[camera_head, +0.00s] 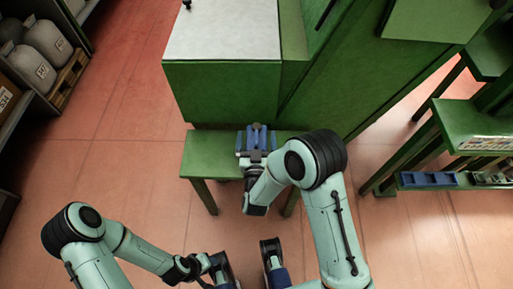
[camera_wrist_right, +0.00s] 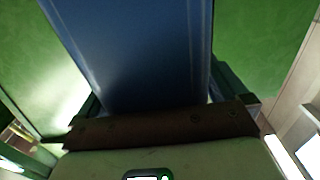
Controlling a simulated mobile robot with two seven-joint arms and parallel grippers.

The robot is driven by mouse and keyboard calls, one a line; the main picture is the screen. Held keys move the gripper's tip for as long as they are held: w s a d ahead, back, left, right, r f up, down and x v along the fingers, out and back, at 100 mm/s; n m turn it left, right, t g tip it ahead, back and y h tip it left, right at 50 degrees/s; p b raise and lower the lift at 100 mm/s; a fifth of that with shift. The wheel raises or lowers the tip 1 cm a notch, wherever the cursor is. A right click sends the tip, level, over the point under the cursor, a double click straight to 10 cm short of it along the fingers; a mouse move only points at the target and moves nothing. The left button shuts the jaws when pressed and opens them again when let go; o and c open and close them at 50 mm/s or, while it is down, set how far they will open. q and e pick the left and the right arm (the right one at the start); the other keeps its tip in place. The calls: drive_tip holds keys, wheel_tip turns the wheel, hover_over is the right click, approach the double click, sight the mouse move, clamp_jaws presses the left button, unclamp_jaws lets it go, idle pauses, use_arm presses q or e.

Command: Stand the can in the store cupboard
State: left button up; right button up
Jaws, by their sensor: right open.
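No can is clearly visible in either view. A large green cupboard-like body (camera_head: 225,95) with a pale top stands at the far middle. My right gripper (camera_head: 255,143) is open at a blue object (camera_head: 256,130) above a small green bench (camera_head: 200,155) in front of it. In the right wrist view the blue object (camera_wrist_right: 140,50) fills the middle, very close, with parts of the gripper at both sides; whether they touch cannot be told. My left arm's end (camera_head: 195,266) is low in the head view, and its jaws are unclear.
A green shelf unit (camera_head: 460,125) with a blue tray (camera_head: 428,179) stands at the right. A dark rack with grey sacks (camera_head: 45,40) stands at the upper left. The red floor (camera_head: 120,130) is clear left of the bench.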

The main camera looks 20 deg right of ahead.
clamp_jaws()
drive_tip(key=shift+r, duration=0.15)
drive_tip(key=shift+r, duration=0.15)
